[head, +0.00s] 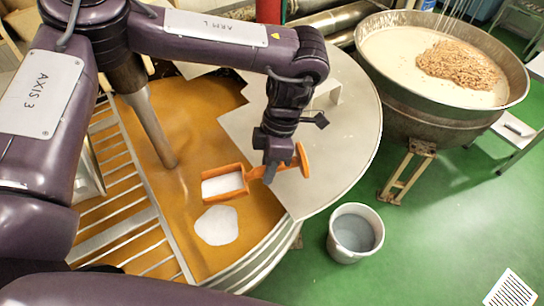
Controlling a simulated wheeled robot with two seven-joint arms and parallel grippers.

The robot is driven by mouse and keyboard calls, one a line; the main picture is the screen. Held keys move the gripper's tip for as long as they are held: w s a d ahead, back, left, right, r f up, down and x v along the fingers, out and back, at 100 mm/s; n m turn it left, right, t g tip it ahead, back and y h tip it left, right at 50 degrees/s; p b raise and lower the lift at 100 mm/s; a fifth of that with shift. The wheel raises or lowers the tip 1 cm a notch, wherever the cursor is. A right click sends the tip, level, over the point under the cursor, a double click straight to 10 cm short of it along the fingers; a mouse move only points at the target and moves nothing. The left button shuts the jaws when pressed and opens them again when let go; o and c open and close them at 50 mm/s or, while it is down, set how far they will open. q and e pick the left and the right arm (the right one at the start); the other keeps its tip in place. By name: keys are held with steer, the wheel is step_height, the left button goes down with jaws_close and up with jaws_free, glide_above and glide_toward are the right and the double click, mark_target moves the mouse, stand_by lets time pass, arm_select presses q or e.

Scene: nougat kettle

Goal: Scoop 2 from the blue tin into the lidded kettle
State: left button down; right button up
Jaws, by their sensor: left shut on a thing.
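My left gripper (271,172) is shut on the handle of an orange scoop (242,190). White powder fills the scoop's pan, which looks roughly level. The lidded kettle holds a brown-orange mass (190,130), and a pale grey lid (340,150) covers its right part. The scoop's pan is over the open part of the kettle, next to the lid's edge. A white powder patch (217,226) lies on the mass just below the scoop in the picture. I cannot make out a blue tin for sure. My right gripper is not in view.
A second, open steel kettle (400,85) with a pale mass and a brown grainy heap stands at the upper right. A white bucket (334,245) with grey contents stands on the green floor (440,230). A bar grate (125,190) lies along the left of the lidded kettle.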

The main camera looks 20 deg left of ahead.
arm_select(q)
steer(key=shift+w+a+h+b, duration=0.25)
steer(key=shift+h+b, duration=0.05)
steer(key=shift+b, duration=0.05)
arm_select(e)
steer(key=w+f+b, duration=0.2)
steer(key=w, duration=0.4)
arm_select(q)
steer(key=a+r+t+h, duration=0.1)
steer(key=s+a+r+t+h, duration=0.1)
steer(key=a+r+h, duration=0.1)
steer(key=a+r+h+b, duration=0.1)
steer(key=a+h, duration=0.1)
steer(key=shift+s+a+r+m+t, duration=0.2)
steer(key=shift+s+m+t, duration=0.1)
steer(key=shift+s+t, duration=0.1)
steer(key=s+a+r+t+h+b, duration=0.2)
steer(key=a+r+h+b, duration=0.2)
steer(key=b, duration=0.1)
steer(key=shift+m, duration=0.3)
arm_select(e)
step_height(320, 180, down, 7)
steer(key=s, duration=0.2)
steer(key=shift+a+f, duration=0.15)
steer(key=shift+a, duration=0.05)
arm_select(q)
steer(key=shift+s+a+r, duration=0.1)
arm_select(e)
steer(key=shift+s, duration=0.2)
